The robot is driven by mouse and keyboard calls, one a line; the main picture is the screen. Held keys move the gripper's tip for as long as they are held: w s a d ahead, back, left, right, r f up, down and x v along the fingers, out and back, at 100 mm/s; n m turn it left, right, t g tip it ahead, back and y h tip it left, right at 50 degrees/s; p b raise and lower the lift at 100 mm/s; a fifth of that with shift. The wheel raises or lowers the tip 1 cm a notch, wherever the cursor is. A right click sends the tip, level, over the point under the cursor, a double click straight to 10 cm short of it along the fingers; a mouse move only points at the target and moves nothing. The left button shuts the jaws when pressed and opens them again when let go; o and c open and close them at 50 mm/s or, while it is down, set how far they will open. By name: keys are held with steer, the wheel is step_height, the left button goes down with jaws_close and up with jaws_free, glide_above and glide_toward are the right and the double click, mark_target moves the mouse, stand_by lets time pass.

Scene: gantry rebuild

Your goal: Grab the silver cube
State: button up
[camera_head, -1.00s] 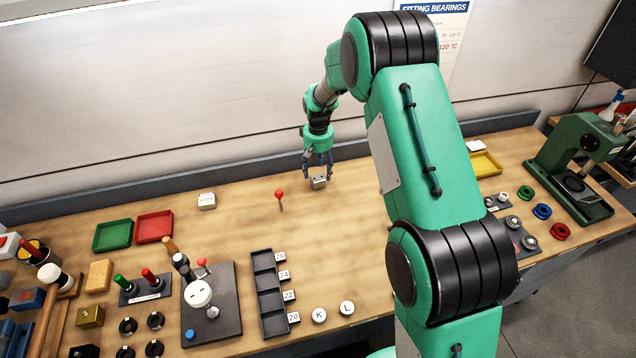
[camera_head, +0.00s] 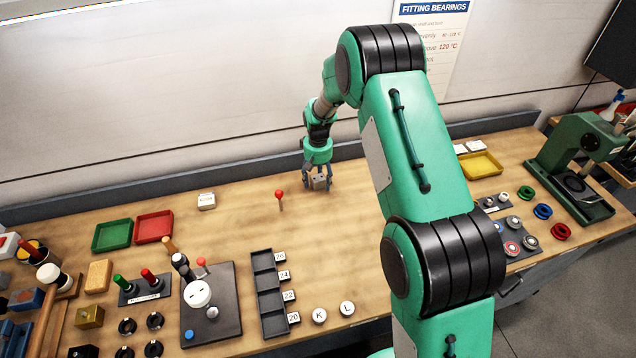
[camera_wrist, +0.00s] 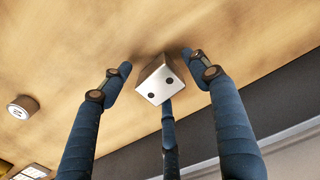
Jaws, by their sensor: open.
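The silver cube (camera_wrist: 157,84) sits on the wooden bench in the wrist view, with two dark dots on its pale face. It also shows small in the head view (camera_head: 319,183), partly hidden by my fingers. My gripper (camera_wrist: 160,85) is open, with its blue fingers spread around the cube. One finger is at its left, one at its right, and a third reaches toward its lower side. A gap shows between the cube and the left finger. Whether the third finger touches the cube I cannot tell.
A red-knobbed pin (camera_head: 279,194) stands just left of my gripper. A white block (camera_head: 206,201) lies farther left, and a yellow tray (camera_head: 480,165) is at the right. The bench's back ledge (camera_head: 240,178) is close behind. Bare wood lies in front.

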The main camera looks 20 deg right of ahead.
mark_target(318, 177)
steer(key=shift+c, duration=0.2)
stand_by(0.3)
steer(key=c, duration=1.4)
steer(key=shift+c, duration=0.2)
steer(key=shift+r, duration=0.2)
steer(key=shift+r, duration=0.55)
step_height(318, 177, up, 2)
steer(key=shift+w+r, duration=0.1)
steer(key=shift+r, duration=0.05)
steer(key=s, duration=0.5)
steer(key=s+r, duration=0.1)
steer(key=s, duration=1)
steer(key=shift+s+a+r+p, duration=0.1)
steer(key=shift+a+r+p, duration=0.1)
steer(key=shift+p, duration=0.1)
